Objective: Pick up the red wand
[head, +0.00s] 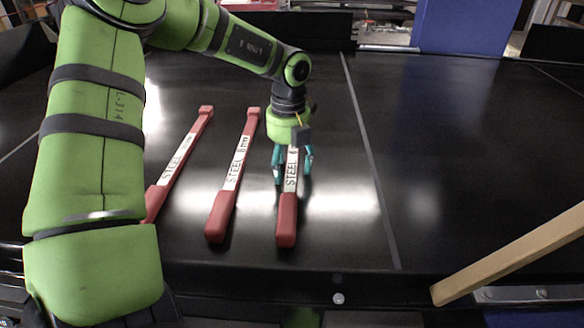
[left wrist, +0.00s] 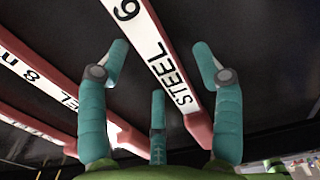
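Three red wands with white STEEL labels lie side by side on the black conveyor. The right wand (head: 287,217) lies under my left gripper (head: 292,180); its handle points toward me and its far end is hidden. In the left wrist view this wand (left wrist: 158,55), with a 6 on its label, runs between the spread teal fingers of the left gripper (left wrist: 160,62). The fingers are open, with gaps to the wand; contact cannot be told. The middle wand (head: 236,165), marked 8 mm, and the left wand (head: 180,155) lie to the left. My right gripper is out of view.
The black conveyor (head: 430,150) is bare to the right of a thin grey seam. A wooden bar (head: 510,255) slants over the front right corner. A blue panel (head: 465,25) stands at the back. My left arm covers the left side.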

